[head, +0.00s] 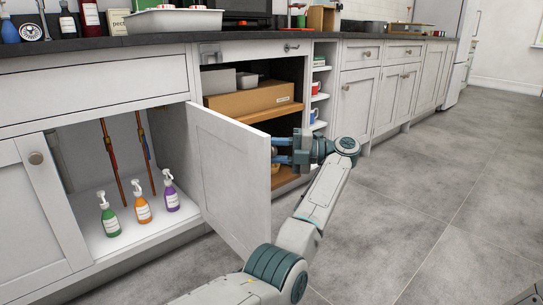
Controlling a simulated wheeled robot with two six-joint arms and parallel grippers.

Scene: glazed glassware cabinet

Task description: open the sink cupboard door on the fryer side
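The sink cupboard door (230,178) stands swung out, with its plain inner face towards me. Its hinge side is at the right of the cupboard opening. Its outer face and any knob on it are hidden. My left gripper (281,150) is just beyond the door's free upper edge, on the outer-face side, with its fingers pointing left at the door. Two blue fingers show with a gap between them, but their tips are partly hidden, so I cannot tell whether they hold a knob. My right gripper is not in view.
Inside the open cupboard are green (109,216), orange (141,203) and purple (170,192) spray bottles and thin pipes. A closed door (40,210) is at the left. An open shelf bay with a cardboard box (250,99) stands behind the open door. Grey floor (430,190) is clear to the right.

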